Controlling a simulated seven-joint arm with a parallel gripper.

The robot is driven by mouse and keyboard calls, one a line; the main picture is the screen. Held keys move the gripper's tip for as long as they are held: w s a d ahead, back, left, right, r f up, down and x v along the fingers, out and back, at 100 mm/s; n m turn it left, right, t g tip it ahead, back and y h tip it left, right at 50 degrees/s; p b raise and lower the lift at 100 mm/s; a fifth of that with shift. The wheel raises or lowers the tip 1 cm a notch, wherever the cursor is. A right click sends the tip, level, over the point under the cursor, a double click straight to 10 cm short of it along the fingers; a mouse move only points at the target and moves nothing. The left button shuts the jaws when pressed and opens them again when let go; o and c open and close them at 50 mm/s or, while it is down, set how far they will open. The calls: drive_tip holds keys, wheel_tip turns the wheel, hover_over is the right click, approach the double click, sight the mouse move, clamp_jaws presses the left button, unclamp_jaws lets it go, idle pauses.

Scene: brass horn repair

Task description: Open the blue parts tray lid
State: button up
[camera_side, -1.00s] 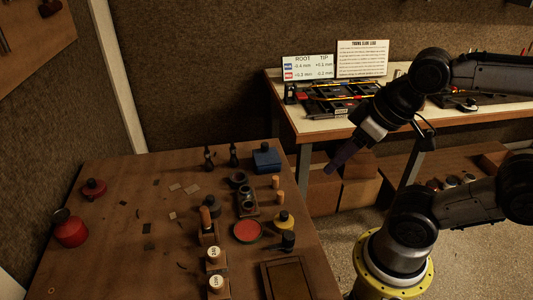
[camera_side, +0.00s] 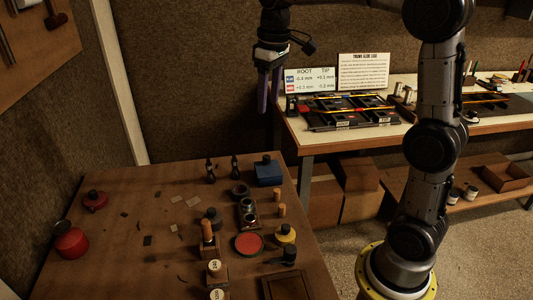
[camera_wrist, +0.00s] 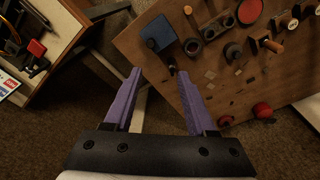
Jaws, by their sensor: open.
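The blue parts tray (camera_side: 268,174) is a small blue box at the far right corner of the brown table. A dark knob (camera_side: 266,158) stands on its top, and the lid looks closed. In the wrist view the blue tray (camera_wrist: 158,34) lies ahead, a little left of the upper middle. My gripper (camera_side: 262,108) hangs fingers down, well above and behind that corner, apart from the tray. In the wrist view my gripper (camera_wrist: 160,73) shows two purple fingers spread wide with nothing between them.
Two small dark upright pieces (camera_side: 222,167) stand left of the tray. A block with round cups (camera_side: 247,211), wooden pegs and a red-topped dish (camera_side: 249,244) sit in front. A second bench (camera_side: 408,122) with signs stands behind right.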

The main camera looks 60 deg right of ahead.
drive_tip(key=g, duration=0.1)
hover_over(266, 156)
wheel_tip(266, 156, down, 5)
drive_tip(key=shift+m, duration=0.3)
wheel_tip(266, 156, down, 14)
drive_tip(key=shift+r, duration=0.25)
drive_tip(key=shift+c, duration=0.4)
clamp_jaws()
drive_tip(key=shift+d, duration=0.1)
idle(0.6)
